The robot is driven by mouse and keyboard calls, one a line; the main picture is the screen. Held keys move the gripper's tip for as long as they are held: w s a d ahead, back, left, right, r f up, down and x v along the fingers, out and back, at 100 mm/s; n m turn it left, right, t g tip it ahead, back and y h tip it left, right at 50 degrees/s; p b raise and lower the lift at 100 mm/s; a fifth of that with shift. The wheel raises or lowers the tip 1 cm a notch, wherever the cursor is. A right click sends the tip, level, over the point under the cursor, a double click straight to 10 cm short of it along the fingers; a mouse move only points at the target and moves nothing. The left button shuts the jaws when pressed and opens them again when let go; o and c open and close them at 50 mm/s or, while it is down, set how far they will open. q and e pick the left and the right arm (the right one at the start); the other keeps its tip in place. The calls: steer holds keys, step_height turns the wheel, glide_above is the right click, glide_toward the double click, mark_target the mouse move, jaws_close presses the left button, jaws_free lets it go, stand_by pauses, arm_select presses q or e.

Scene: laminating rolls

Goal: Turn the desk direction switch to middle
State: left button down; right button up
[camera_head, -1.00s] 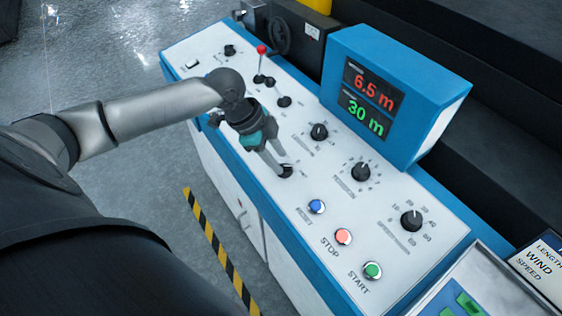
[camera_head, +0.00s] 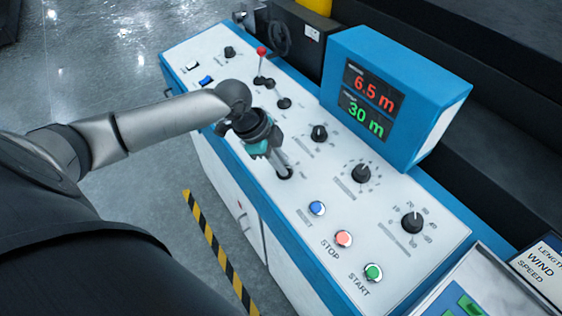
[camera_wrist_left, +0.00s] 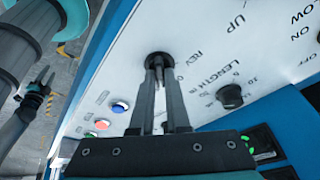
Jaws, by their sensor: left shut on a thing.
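The direction switch is a small black knob (camera_head: 285,174) on the white sloping desk panel (camera_head: 240,80), above the blue button. In the left wrist view the knob (camera_wrist_left: 159,59) sits at the fingertips, with the letters REV printed beside it. My left gripper (camera_head: 281,167) reaches down from the left and is shut on the knob. Its two fingers (camera_wrist_left: 160,75) converge on the knob in the wrist view and hide part of it, so its pointer direction cannot be read. My right gripper (camera_wrist_left: 42,82) shows small at the left of the wrist view; its jaw state is unclear.
RESET (camera_head: 317,208), STOP (camera_head: 343,239) and START (camera_head: 373,271) buttons lie in front of the knob. Other dials (camera_head: 361,173) stand to the right. A red-tipped lever (camera_head: 262,62) stands behind. A blue display box (camera_head: 395,90) rises at the back.

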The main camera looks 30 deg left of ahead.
stand_by(0.4)
arm_select(q)
steer(key=shift+r+n+p, duration=0.1)
steer(key=shift+n+p, duration=0.3)
steer(key=shift+p, duration=0.45)
steer(key=n+t+y+p, duration=0.1)
steer(key=n+p, duration=0.5)
steer(key=p, duration=0.3)
steer(key=shift+s+d+r, duration=0.1)
steer(key=shift+f+n+t+y+p, duration=0.15)
steer(key=shift+n+p, duration=0.45)
steer(key=shift+p, duration=0.2)
steer(key=shift+f+n+t+y+p, duration=0.1)
steer(key=shift+n+t+y+p, duration=0.05)
steer(key=shift+n+p, duration=0.55)
steer(key=c, duration=0.9)
jaws_free()
